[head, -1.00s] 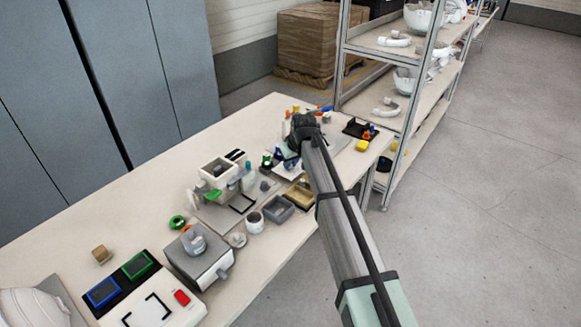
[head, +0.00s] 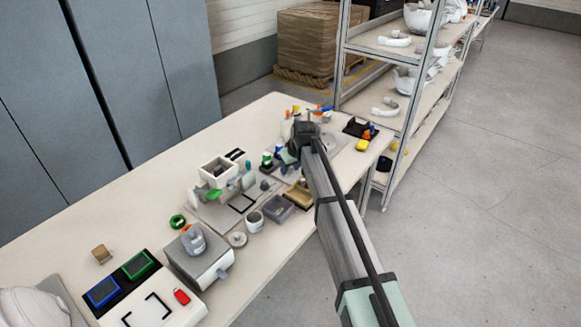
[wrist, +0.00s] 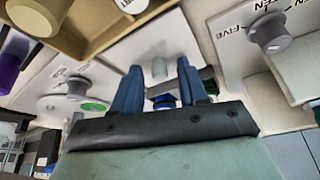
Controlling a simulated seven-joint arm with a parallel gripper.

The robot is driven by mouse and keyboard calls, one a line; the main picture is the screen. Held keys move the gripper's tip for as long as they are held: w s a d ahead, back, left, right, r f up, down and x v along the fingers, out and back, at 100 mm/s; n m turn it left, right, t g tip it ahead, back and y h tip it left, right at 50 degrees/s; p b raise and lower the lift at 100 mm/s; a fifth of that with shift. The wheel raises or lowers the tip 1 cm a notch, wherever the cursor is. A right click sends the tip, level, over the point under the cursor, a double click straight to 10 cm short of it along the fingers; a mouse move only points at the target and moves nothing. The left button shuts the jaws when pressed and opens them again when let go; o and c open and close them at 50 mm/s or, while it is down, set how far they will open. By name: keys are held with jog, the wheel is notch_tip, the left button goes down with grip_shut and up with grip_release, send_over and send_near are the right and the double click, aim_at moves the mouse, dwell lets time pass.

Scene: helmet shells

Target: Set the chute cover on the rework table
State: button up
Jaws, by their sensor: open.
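My gripper (head: 287,164) is over the far part of the long pale table (head: 140,190) in the head view. In the wrist view its two blue fingers (wrist: 160,66) stand apart with nothing held between them. A blue part (wrist: 164,101) shows lower between the fingers. I cannot make out which object is the chute cover. My arm hides part of the table's far end.
A grey box (head: 278,208) and a tan bin (head: 298,195) sit close to my arm. A dial (wrist: 268,32) marked FIVE and TEN is at right in the wrist view. A shelf rack (head: 385,120) stands beyond the table. The table's left back is mostly clear.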

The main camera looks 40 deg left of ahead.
jog(key=v, duration=1.2)
jog(key=shift+r, duration=0.15)
